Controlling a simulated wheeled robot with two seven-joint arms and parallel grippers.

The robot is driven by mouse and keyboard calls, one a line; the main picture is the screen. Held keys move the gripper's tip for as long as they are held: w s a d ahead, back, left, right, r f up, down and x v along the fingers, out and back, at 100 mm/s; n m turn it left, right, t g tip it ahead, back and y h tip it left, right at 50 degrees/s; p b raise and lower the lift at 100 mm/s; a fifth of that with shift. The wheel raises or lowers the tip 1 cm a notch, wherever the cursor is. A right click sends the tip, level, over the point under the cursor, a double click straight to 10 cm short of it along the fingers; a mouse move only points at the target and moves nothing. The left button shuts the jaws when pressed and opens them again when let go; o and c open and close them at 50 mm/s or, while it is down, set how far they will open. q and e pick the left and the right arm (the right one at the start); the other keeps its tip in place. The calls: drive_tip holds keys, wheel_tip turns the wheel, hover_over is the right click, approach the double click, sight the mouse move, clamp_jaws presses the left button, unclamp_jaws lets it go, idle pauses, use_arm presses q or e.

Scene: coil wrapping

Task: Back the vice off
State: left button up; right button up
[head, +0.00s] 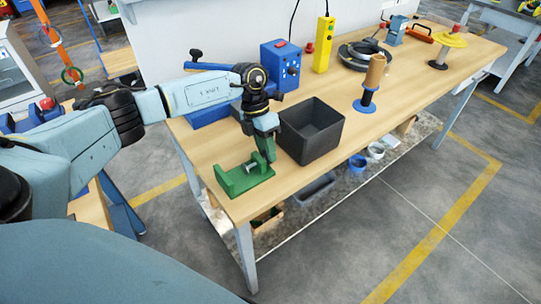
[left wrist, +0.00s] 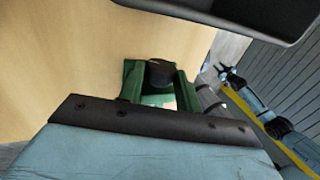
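The green vice (head: 230,184) stands on the near left corner of the workbench, with a small silver screw part (head: 249,168) between its upright ends. My left gripper (head: 267,154) points down at the vice's right end, at or just above it. Its fingertips are not clear, so I cannot tell whether they are open or touching. In the left wrist view the vice (left wrist: 131,82) lies just beyond my gripper's body, with a dark round piece (left wrist: 160,72) between its green sides. A light blue arm, seemingly my right one, ends in a small dark gripper (left wrist: 228,74) there.
A dark open bin (head: 312,130) stands close to the right of my left gripper. A blue control box (head: 281,66), a yellow pendant (head: 324,46) and a wooden-topped spool (head: 372,78) stand farther back. The bench top (head: 420,75) has clear room along its front.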

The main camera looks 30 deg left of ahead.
use_arm(q)
drive_tip(key=shift+c, duration=1.2)
drive_tip(key=y+p, duration=0.2)
drive_tip(key=p, duration=0.1)
drive_tip(key=shift+s+d+r+t, duration=0.15)
drive_tip(key=shift+d+r+t, duration=0.1)
drive_tip(key=shift+r+t, duration=0.1)
drive_tip(key=shift+d+f+y+p, duration=0.1)
drive_tip(key=shift+y+p, duration=0.3)
drive_tip(key=shift+t, duration=0.25)
drive_tip(key=shift+f+y, duration=0.2)
drive_tip(key=shift+y, duration=0.2)
